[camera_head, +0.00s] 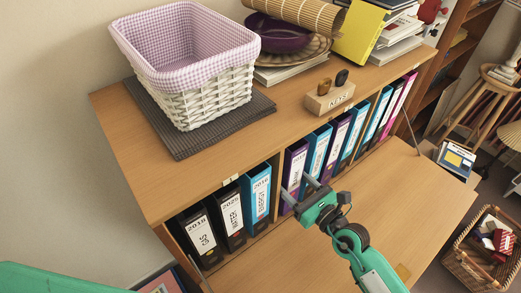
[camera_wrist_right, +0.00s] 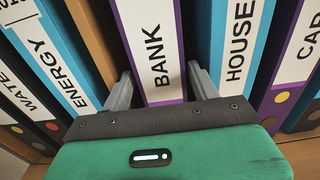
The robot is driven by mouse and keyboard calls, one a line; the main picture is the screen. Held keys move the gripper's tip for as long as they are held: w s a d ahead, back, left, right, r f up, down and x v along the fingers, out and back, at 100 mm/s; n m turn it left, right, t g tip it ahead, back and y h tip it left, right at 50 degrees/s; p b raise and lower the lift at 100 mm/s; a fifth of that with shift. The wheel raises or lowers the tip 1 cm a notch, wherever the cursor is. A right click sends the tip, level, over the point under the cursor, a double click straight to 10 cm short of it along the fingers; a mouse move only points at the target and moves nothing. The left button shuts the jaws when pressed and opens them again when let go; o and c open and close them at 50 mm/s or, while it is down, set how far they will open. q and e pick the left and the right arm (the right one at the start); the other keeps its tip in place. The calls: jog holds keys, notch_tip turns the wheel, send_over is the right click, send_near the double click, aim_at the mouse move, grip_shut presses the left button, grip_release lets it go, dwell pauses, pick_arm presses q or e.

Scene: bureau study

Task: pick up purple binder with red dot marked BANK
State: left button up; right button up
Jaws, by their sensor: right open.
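The purple binder (camera_head: 294,167) marked BANK stands upright in the shelf row under the desk top, just right of a wooden divider. In the right wrist view the BANK binder (camera_wrist_right: 152,50) has a white label; its lower spine is hidden by my gripper, so no red dot shows. My right gripper (camera_head: 297,190) is open at the front of this binder. In the right wrist view its two grey fingers (camera_wrist_right: 160,78) stand one on each side of the spine; I cannot tell whether they touch it. My left gripper is not in view; only part of a green arm shows at lower left.
A blue HOUSE binder (camera_wrist_right: 238,45) stands close on the right, and a blue ENERGY binder (camera_wrist_right: 50,60) beyond the divider (camera_wrist_right: 92,40) on the left. A white basket (camera_head: 205,105) and a KEYS stamp holder (camera_head: 328,97) stand on top. The lower wooden surface (camera_head: 400,200) is mostly clear.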

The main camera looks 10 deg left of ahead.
jog(key=shift+w+a, duration=0.2)
jog(key=shift+w, duration=0.15)
jog(key=p+x, duration=0.1)
jog(key=x, duration=0.3)
jog(key=shift+w+a, duration=0.25)
jog(key=c, duration=1.3)
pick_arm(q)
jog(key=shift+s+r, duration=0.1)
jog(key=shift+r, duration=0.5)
pick_arm(e)
jog(key=shift+w+r, duration=0.1)
grip_shut()
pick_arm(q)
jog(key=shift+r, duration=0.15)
pick_arm(e)
jog(key=shift+r, duration=0.2)
